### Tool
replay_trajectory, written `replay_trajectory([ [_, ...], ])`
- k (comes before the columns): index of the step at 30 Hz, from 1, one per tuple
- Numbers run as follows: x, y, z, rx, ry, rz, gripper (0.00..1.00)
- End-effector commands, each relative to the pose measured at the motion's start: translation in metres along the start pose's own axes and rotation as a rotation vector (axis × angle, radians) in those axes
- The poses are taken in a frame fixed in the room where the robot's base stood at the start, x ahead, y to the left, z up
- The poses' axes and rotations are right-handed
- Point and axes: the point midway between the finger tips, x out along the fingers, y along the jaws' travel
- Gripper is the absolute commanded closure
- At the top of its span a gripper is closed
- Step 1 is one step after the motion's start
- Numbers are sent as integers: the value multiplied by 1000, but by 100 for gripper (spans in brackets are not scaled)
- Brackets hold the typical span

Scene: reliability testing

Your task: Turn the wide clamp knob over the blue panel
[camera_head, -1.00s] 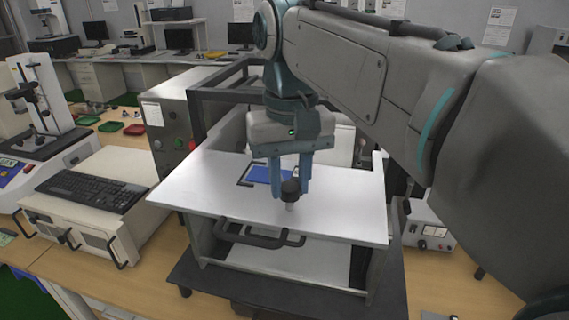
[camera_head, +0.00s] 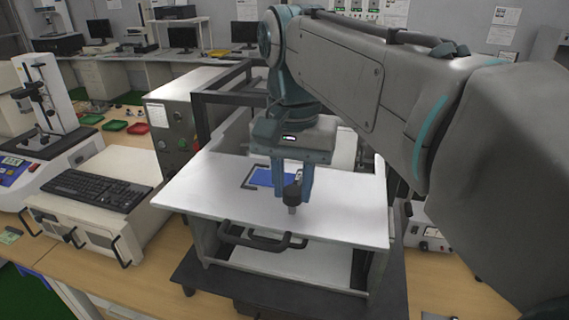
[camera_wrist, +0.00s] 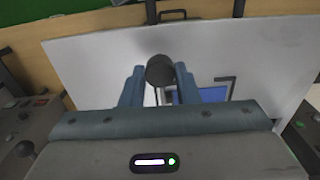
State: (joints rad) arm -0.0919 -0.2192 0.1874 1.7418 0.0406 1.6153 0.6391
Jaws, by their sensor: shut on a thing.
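The clamp knob is dark and round (camera_head: 292,192) and stands on a light post above the white top plate (camera_head: 345,215). The blue panel (camera_head: 268,177) lies flat on the plate just behind and left of the knob, partly framed by a dark bracket. My gripper (camera_head: 293,193) points down and is shut on the knob. In the wrist view the knob (camera_wrist: 160,70) sits between the two blue fingers, and the blue panel (camera_wrist: 205,95) shows to the right, partly hidden by a finger and the gripper body.
A control box (camera_head: 178,130) with buttons stands at left behind the plate. A keyboard (camera_head: 95,188) lies on a white unit farther left. The plate's right side is clear.

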Motion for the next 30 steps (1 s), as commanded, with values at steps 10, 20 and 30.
replay_trajectory([
  [10,0,0,0,3,0,-1,94],
  [20,0,0,0,2,0,0,50],
  [30,-34,0,-1,1,4,-3,50],
])
